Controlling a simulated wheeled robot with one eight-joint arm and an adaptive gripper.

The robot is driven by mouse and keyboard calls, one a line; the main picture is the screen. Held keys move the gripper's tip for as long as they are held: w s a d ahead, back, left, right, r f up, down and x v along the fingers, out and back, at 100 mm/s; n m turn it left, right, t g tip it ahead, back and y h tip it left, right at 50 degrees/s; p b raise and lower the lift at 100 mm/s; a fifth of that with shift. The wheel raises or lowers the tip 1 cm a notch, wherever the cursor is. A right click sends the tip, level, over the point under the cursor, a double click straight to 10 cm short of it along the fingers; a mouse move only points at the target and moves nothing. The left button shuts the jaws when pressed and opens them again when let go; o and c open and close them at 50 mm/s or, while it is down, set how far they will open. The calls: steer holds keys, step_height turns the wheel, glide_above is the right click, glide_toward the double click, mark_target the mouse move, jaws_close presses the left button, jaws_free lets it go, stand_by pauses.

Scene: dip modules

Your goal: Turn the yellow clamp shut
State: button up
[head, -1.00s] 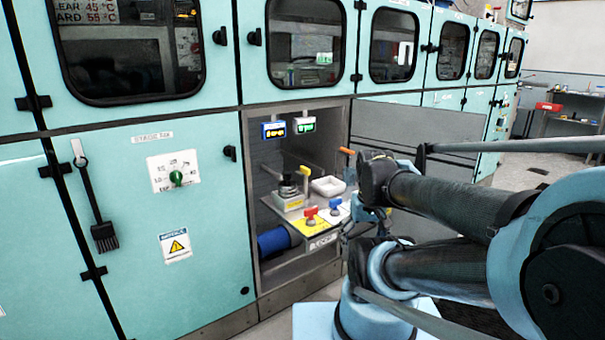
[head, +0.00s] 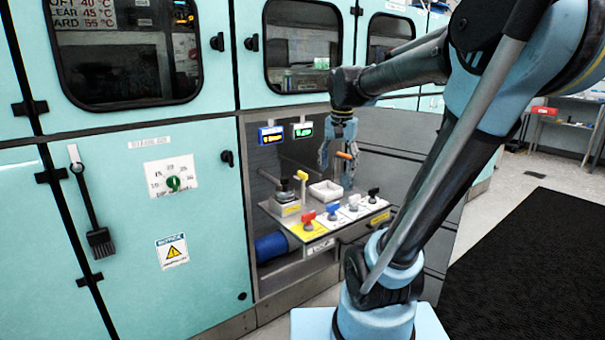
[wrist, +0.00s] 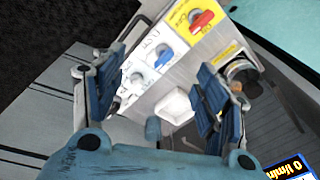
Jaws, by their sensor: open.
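The yellow clamp (head: 302,177) is a small yellow handle standing up beside a dark round fitting on a block at the left end of the shelf, in the head view. In the wrist view the round fitting (wrist: 241,72) shows at right, partly behind a finger; the clamp's handle is not clear there. My gripper (head: 338,152) is open and empty, pointing down above the shelf, to the right of the clamp and higher than it. In the wrist view its blue-padded fingers (wrist: 162,90) stand wide apart over the shelf.
A white tray (head: 326,192) lies right of the clamp. A red-handled valve (head: 308,217), a blue one (head: 332,210) and others line the shelf's front. An orange handle (head: 344,155) is close to my gripper. Two small displays (head: 271,135) hang above; recess walls surround the shelf.

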steer(key=w+a+r+m+g, duration=0.1)
steer(key=w+a+r+m, duration=0.3)
steer(key=w, duration=0.6)
steer(key=w+a+r+m, duration=0.2)
steer(key=w+a+r, duration=0.3)
steer(key=w, duration=0.5)
steer(key=f, duration=1.2)
steer(key=a+f, duration=0.1)
steer(key=f, duration=0.5)
steer(key=shift+s+a+f, duration=0.1)
steer(key=shift+s+f, duration=0.1)
steer(key=shift+s, duration=0.05)
steer(key=c, duration=1)
